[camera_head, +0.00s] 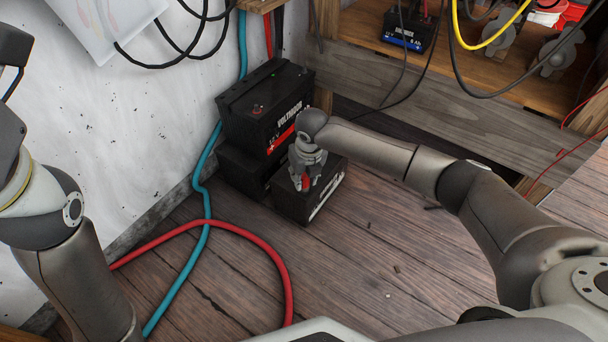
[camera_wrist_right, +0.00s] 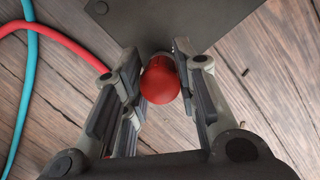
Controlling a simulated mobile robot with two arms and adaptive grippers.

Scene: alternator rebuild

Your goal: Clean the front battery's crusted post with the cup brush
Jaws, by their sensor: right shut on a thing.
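The front battery (camera_head: 322,205) is a low black block on the floor, in front of two stacked black batteries. My right gripper (camera_head: 303,181) points down over it in the head view. It is shut on the cup brush (camera_head: 306,183), of which only the rounded red part shows clearly. In the right wrist view this red part (camera_wrist_right: 160,82) sits between the fingertips, over the edge of the front battery's dark top (camera_wrist_right: 185,22). The bristles and the crusted post are hidden, so I cannot tell whether they touch. My left arm shows at the left, its gripper out of view.
A larger battery labelled Voltmour (camera_head: 262,105) stands close behind, on another black battery (camera_head: 238,170). A red hose (camera_head: 270,245) and a teal hose (camera_head: 207,200) cross the floor at the left. A wooden bench (camera_head: 400,75) stands at the back right. Floor to the right is mostly clear.

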